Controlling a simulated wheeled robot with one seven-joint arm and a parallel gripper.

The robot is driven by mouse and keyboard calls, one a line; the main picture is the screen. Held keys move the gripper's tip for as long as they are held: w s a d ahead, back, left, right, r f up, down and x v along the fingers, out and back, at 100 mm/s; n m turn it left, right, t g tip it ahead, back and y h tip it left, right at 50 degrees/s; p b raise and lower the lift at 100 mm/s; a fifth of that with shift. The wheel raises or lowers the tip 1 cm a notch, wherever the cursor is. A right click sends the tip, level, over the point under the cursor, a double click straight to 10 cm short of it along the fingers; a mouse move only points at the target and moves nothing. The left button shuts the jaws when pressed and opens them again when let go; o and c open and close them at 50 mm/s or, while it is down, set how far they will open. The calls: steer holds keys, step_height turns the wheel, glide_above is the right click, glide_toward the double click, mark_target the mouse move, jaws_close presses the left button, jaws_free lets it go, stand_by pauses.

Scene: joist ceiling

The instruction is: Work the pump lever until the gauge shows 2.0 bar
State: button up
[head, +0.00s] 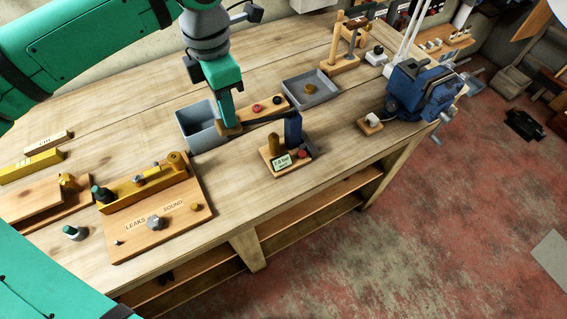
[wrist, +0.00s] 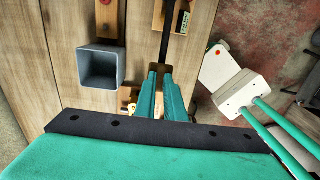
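The pump stands on a small wooden base (head: 290,171) near the front edge of the bench. It has a blue post (head: 293,131), a brass-coloured cylinder and a small gauge display (head: 282,162) that appears to read 1.8 bar, in tiny figures. The dark pump lever (head: 262,118) runs left from the post, close to level, to a wooden grip. It also shows in the wrist view (wrist: 175,32), running in between my fingers. My gripper (head: 229,122) is at the lever's left end, its fingers (wrist: 162,92) close together on the grip. The fingers partly hide the grip.
A grey-blue bin (head: 197,123) stands just left of my gripper, also in the wrist view (wrist: 101,68). Behind are a board with buttons (head: 265,104) and a grey tray (head: 310,88). A blue vise (head: 420,90) is right, a leak-sorting board (head: 150,215) front left.

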stand_by(0.4)
steer(key=shift+r, duration=2.5)
